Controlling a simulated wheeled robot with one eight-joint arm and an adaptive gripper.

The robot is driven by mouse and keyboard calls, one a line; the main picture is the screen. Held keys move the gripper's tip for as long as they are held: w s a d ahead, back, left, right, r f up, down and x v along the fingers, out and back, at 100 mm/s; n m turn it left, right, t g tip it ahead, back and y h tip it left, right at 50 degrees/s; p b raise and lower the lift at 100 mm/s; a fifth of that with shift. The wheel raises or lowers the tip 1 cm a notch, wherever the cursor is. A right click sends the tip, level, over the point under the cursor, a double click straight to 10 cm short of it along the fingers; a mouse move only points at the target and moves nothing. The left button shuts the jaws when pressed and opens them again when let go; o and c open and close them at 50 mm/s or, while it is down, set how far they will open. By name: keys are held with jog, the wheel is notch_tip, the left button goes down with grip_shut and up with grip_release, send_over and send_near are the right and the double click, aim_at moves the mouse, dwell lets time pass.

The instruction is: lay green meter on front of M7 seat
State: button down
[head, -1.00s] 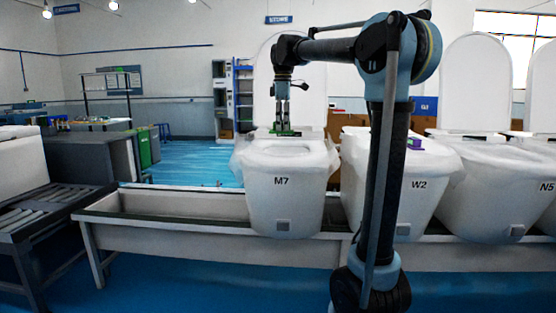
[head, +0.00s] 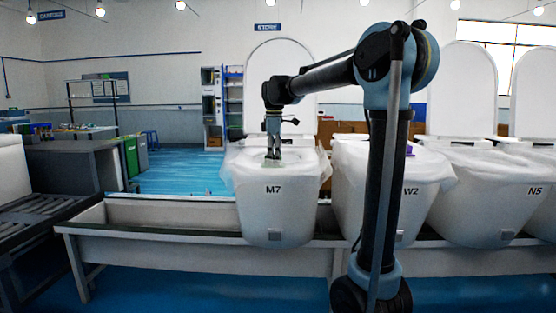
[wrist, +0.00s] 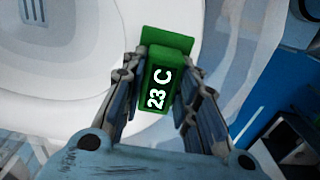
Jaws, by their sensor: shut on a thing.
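The green meter (wrist: 162,82) reads "23 C" in the wrist view and sits between the fingers of my gripper (wrist: 165,90), which is shut on it. In the wrist view the meter is over the white rim of the toilet seat (wrist: 65,125); I cannot tell whether it touches. In the head view my gripper (head: 273,156) points down over the top of the M7 toilet (head: 273,208). The meter is hard to make out there. The M7 lid (head: 291,70) stands upright behind.
The W2 toilet (head: 385,205) stands close to the right of M7, with a purple thing (head: 410,150) on top. The N5 toilet (head: 490,200) is further right. All stand on a long trough-like line (head: 150,235). Blue floor (head: 185,172) is clear to the left.

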jog(key=c, duration=1.2)
grip_release()
jog(key=shift+c, duration=0.2)
notch_tip(320, 180, up, 12)
jog(key=s+d+f+m+t, duration=0.1)
jog(key=s+d+f+m, duration=0.8)
jog(key=s+d+f, duration=0.55)
jog(key=s+d+f+m, duration=0.4)
jog(key=s+f, duration=0.4)
jog(key=f, duration=0.4)
jog(key=s+d+f+m+t, duration=0.1)
jog(key=s+d+f+m, duration=0.3)
jog(key=s+f, duration=0.5)
notch_tip(320, 180, down, 3)
jog(key=shift+s+d+r, duration=0.1)
jog(key=shift+s+d, duration=0.05)
